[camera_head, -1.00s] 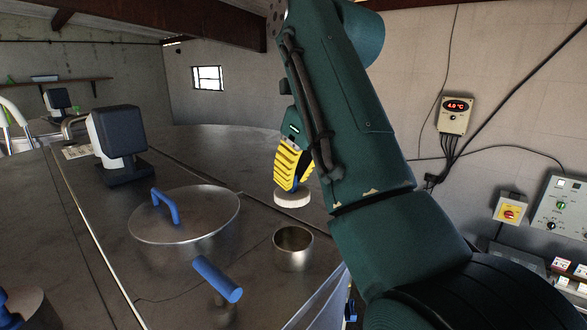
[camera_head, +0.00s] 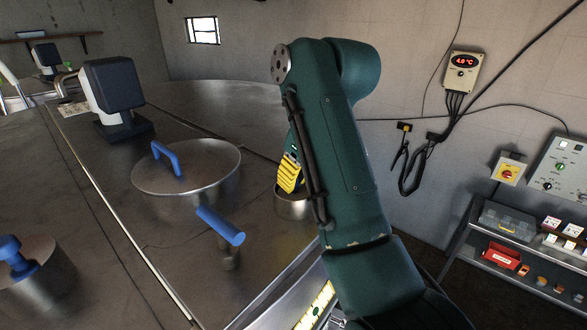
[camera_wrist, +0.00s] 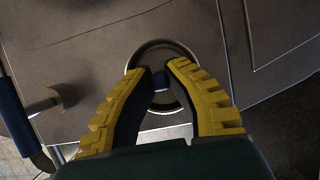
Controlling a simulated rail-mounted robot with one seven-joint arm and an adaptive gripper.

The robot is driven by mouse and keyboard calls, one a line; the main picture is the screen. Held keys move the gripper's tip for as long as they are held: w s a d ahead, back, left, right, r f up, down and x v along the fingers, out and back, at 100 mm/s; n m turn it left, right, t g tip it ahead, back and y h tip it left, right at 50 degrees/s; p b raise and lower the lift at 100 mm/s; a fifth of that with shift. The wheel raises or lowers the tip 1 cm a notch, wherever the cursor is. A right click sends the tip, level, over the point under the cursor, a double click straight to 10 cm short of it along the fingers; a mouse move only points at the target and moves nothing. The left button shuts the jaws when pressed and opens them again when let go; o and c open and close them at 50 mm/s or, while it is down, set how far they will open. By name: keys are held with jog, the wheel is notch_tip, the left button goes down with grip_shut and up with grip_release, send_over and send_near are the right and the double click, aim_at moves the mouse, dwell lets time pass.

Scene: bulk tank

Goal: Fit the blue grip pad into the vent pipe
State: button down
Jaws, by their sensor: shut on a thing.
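The vent pipe (camera_head: 291,210) is a short open metal cylinder standing on the tank top. Its round rim also shows in the wrist view (camera_wrist: 160,43). My gripper (camera_head: 287,187) has yellow ribbed fingers and points down at the pipe mouth. In the wrist view my gripper (camera_wrist: 163,68) is shut on the blue grip pad (camera_wrist: 161,79), which shows as a small blue piece between the fingertips, over the pipe opening. The pad's pale disc is hidden in the head view, and I cannot tell how deep it sits in the pipe.
A round metal lid (camera_head: 190,167) with a blue handle lies left of the pipe. A blue lever (camera_head: 220,226) stands in front of it. A black-and-white box (camera_head: 118,92) stands farther back. My arm covers the tank top right of the pipe.

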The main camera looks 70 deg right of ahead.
jog(key=c, duration=1.1)
grip_release()
jog(key=shift+o, duration=0.2)
jog(key=shift+r, duration=0.15)
notch_tip(320, 180, up, 7)
jog(key=shift+f, duration=0.1)
